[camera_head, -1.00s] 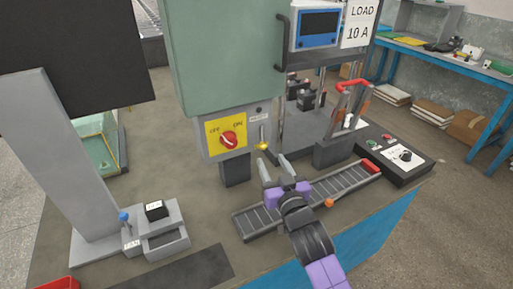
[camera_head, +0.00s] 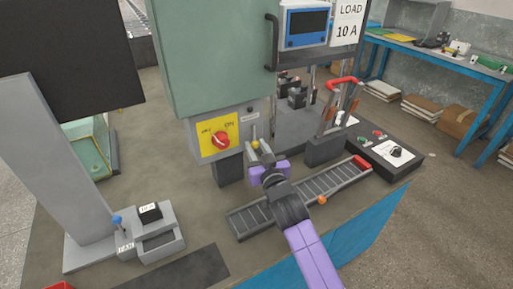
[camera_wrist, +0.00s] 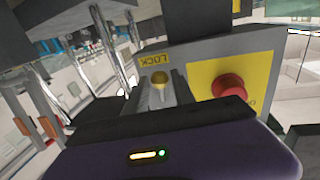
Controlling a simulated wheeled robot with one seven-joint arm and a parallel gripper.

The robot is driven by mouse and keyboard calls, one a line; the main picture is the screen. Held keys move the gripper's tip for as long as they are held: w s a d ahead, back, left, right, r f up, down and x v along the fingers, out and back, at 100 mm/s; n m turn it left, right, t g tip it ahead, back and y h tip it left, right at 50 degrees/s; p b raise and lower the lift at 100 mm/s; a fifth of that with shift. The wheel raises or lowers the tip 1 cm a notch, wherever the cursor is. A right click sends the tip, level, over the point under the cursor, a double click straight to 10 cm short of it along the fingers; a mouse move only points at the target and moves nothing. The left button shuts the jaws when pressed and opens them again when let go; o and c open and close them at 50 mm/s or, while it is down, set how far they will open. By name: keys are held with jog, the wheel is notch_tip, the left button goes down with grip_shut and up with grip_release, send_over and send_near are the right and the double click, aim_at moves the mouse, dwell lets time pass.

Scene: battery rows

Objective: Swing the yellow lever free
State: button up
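Contact cannot be made out clearly.
A red rotary switch (camera_head: 221,140) on a yellow plate sits left of the lever; it is large in the wrist view (camera_wrist: 229,88). A red-handled fixture (camera_head: 344,84) stands to the right. A roller track (camera_head: 248,219) lies below my arm.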

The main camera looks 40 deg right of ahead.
grip_shut()
jog(key=shift+s+d+f+n+p, duration=0.15)
jog(key=shift+d+n+p, duration=0.35)
jog(key=shift+n, duration=0.8)
jog(key=shift+o, duration=2.3)
grip_release()
jog(key=b+v, duration=0.1)
jog(key=v, duration=0.6)
jog(key=shift+s+a+f, duration=0.15)
jog(key=shift+s, duration=0.25)
jog(key=shift+t, duration=0.3)
